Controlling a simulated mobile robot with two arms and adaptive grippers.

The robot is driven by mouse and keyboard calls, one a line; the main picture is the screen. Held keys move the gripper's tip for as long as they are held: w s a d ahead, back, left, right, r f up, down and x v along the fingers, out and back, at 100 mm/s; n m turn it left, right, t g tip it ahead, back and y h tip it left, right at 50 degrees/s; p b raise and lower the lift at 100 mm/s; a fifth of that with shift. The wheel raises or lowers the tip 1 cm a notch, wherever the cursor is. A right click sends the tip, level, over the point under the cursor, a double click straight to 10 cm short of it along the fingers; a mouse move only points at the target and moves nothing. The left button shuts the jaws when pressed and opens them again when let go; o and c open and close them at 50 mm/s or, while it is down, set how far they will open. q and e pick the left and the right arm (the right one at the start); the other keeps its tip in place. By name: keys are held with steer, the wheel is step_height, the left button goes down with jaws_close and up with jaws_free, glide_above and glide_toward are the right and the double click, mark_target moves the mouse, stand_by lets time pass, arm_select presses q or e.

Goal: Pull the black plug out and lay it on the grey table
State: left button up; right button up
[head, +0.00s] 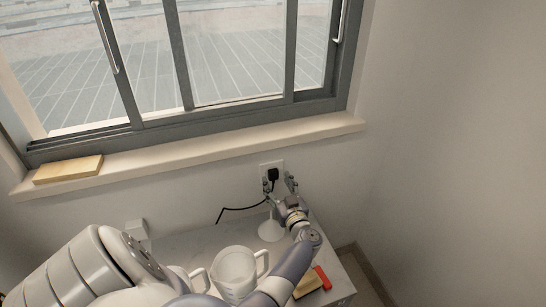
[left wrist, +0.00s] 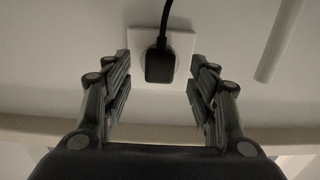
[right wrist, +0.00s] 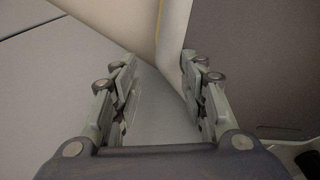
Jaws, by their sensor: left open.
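The black plug (head: 272,174) sits in a white wall socket (head: 265,165) below the window, with a dark cable hanging from it. In the left wrist view the plug (left wrist: 160,66) lies between the fingertips of my left gripper (left wrist: 160,58), with a gap on each side. My left gripper (head: 279,183) is open and faces the socket. The grey table (head: 190,243) is below, against the wall. My right gripper (right wrist: 156,58) is open and empty in its wrist view and does not show in the head view.
On the table stand a white jug (head: 233,268), a white funnel-like piece (head: 270,231) and a red and yellow item (head: 314,281). A wooden block (head: 68,169) lies on the window sill (head: 200,153). A bare wall is at the right.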

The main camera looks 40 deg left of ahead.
mark_target(273, 175)
arm_select(q)
steer(key=shift+x, duration=1.35)
steer(key=shift+r, duration=0.15)
steer(key=shift+p, duration=0.4)
jaws_close()
steer(key=shift+d, duration=0.15)
